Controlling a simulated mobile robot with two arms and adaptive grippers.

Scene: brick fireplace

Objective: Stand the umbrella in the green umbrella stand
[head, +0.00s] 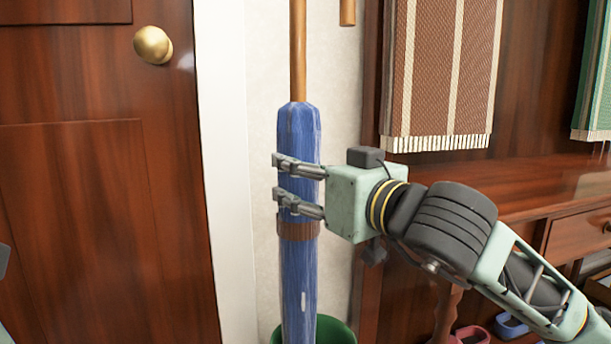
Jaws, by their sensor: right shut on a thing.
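A closed blue umbrella (297,240) with a wooden shaft (298,50) and a brown strap hangs upright in the middle of the head view. My right gripper (288,182) reaches in from the right and is shut on the umbrella's blue canopy, above the strap. The green umbrella stand (340,331) shows at the bottom edge, partly cut off. The umbrella's lower part overlaps the stand's opening, but its tip is out of frame, so I cannot tell whether it is inside. My left gripper's fingers are not in view.
A wooden door (95,200) with a brass knob (153,44) is on the left. A brown striped cloth (440,70) and a green one (598,90) hang at the right. A wooden cabinet with a drawer (580,235) stands below, with shoes (511,326) beneath.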

